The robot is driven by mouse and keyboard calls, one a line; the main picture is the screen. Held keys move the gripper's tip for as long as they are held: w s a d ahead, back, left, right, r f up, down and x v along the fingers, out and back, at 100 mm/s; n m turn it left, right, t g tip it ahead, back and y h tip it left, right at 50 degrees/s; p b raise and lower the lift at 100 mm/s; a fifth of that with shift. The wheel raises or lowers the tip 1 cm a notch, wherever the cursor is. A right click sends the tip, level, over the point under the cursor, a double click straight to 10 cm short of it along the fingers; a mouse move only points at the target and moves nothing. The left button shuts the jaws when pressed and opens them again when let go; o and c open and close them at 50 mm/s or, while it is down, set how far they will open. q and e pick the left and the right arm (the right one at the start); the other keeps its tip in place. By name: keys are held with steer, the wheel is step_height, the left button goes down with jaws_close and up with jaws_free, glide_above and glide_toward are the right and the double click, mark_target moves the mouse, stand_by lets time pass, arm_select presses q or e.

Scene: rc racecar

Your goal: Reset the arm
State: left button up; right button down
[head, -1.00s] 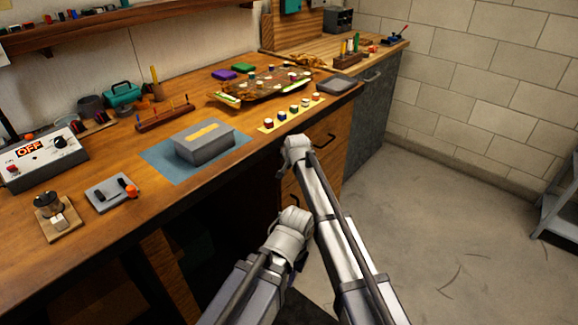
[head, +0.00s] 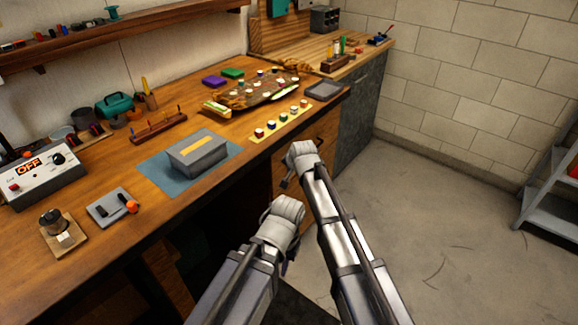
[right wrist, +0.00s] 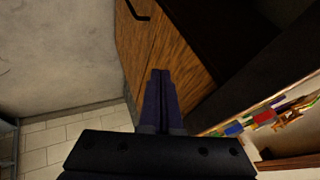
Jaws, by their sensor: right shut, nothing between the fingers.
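My right gripper (right wrist: 160,85) shows in the right wrist view with its two dark fingers together and nothing between them. It points toward a wooden drawer front (right wrist: 180,50) under the bench; I see no clear contact. In the head view, two grey-white arm sections of mine rise from the bottom to rounded joints in front of the bench edge. No gripper fingers are clear there, and my left gripper does not show.
A grey shelf rack (head: 550,205) stands at right. The floor (head: 440,220) between is clear.

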steer(key=shift+s, duration=0.1)
steer(key=s+d+f+n+g+h, duration=0.1)
steer(key=s+d+f+n+g, duration=0.15)
steer(key=s+d, duration=1)
steer(key=s+d+f+n+g+h, duration=0.1)
steer(key=s+d+f+n+g, duration=0.2)
steer(key=s+d, duration=1)
steer(key=s+a+r+n+g+p, duration=0.1)
steer(key=s+a+r+n+p, duration=0.1)
steer(key=s+a+r+p, duration=0.2)
steer(key=s+a+r+n+h+p, duration=0.1)
steer(key=s+a+r+p, duration=0.3)
steer(key=a, duration=0.6)
step_height(320, 180, up, 2)
steer(key=shift+a+n+g, duration=0.25)
steer(key=shift+n+g, duration=0.1)
steer(key=shift+n, duration=0.1)
